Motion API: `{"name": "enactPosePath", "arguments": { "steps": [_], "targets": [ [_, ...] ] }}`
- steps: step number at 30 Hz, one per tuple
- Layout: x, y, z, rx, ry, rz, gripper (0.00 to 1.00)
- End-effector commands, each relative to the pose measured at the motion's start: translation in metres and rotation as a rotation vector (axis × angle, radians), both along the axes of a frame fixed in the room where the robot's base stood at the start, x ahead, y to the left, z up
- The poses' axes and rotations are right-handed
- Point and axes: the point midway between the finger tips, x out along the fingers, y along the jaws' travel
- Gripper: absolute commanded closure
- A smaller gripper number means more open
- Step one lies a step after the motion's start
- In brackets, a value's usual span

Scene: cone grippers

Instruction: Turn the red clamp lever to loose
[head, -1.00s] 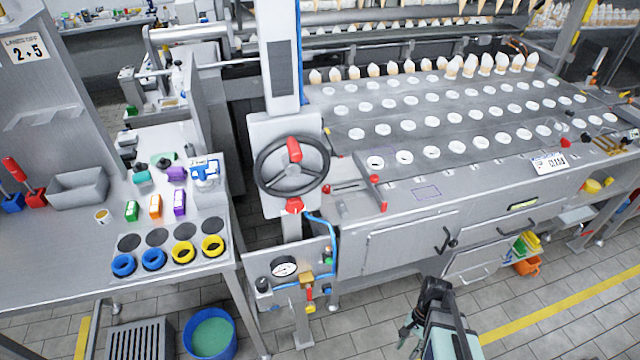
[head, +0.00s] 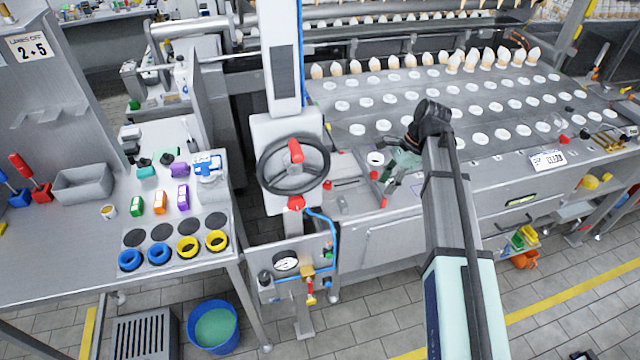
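A small red lever (head: 296,203) sits on the grey column just below the black handwheel (head: 292,166); it looks like the clamp lever, but its exact setting is too small to read. Other red parts are a grip (head: 295,151) on the handwheel and a red-ended bar (head: 376,176) on the machine deck. Contact with the bar cannot be told.
The perforated deck (head: 470,118) with a row of cones (head: 400,63) lies behind my arm. A gauge panel (head: 288,264) with a blue hose is below the handwheel. A steel bench (head: 70,240) with coloured rings stands left. A blue bucket (head: 213,326) is on the floor.

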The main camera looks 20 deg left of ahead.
Motion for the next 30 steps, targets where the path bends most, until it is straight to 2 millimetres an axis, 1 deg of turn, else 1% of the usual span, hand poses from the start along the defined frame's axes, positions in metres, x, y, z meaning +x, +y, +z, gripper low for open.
{"name": "enactPosePath", "arguments": {
  "steps": [1, 3, 6, 9, 12, 14, 20, 30],
  "targets": [
    [0.011, 0.028, 0.019, 0.027, -0.039, 0.058, 0.61],
    [0.014, 0.058, 0.046, 0.059, -0.084, 0.130, 0.61],
    [0.015, 0.091, 0.076, 0.098, -0.133, 0.209, 0.61],
    [0.013, 0.111, 0.096, 0.123, -0.164, 0.261, 0.61],
    [0.011, 0.121, 0.104, 0.136, -0.178, 0.286, 0.61],
    [0.010, 0.124, 0.104, 0.138, -0.181, 0.292, 0.61],
    [0.006, 0.131, 0.084, 0.136, -0.177, 0.289, 0.61],
    [-0.004, 0.155, 0.028, 0.135, -0.176, 0.288, 0.61]
  ]
}}
